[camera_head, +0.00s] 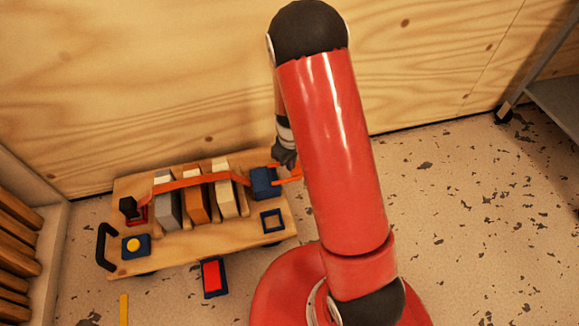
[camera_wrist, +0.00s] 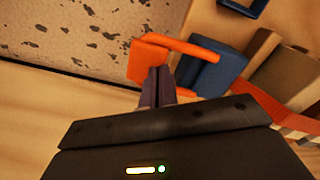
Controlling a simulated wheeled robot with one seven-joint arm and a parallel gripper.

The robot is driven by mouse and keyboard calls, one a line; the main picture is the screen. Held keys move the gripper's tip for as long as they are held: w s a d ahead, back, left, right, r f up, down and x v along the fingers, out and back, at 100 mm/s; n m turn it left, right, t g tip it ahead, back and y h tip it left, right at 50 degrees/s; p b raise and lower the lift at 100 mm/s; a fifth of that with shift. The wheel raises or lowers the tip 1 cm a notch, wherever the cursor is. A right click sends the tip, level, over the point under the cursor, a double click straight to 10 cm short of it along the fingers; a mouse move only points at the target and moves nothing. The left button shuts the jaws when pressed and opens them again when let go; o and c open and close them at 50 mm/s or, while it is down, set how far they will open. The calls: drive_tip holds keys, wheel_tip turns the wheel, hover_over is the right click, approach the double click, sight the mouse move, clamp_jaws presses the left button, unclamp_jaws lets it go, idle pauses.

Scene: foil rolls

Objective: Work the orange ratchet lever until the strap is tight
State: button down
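The orange ratchet lever (camera_head: 289,175) sticks out to the right of the blue ratchet block (camera_head: 264,183) at the cart's right end. In the wrist view the lever (camera_wrist: 147,62) reaches out from the blue block (camera_wrist: 214,72). An orange strap (camera_head: 192,182) runs from the block over several upright blocks to a red and black anchor (camera_head: 135,212). In the head view my arm partly hides this end.
The wooden cart (camera_head: 185,243) stands by a plywood wall (camera_head: 150,80). It carries a blue square frame (camera_head: 272,221) and a yellow button on a blue base (camera_head: 135,245). A red and blue box (camera_head: 213,277) lies on the floor in front. The floor at right is clear.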

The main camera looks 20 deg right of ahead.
drive_tip(key=shift+r+p, duration=1.2)
drive_tip(key=shift+r, duration=0.35)
drive_tip(key=shift+f, duration=0.15)
drive_tip(key=shift+f+b, duration=1.35)
drive_tip(key=shift+f, duration=0.3)
drive_tip(key=shift+r+p, duration=1.2)
drive_tip(key=shift+r, duration=0.55)
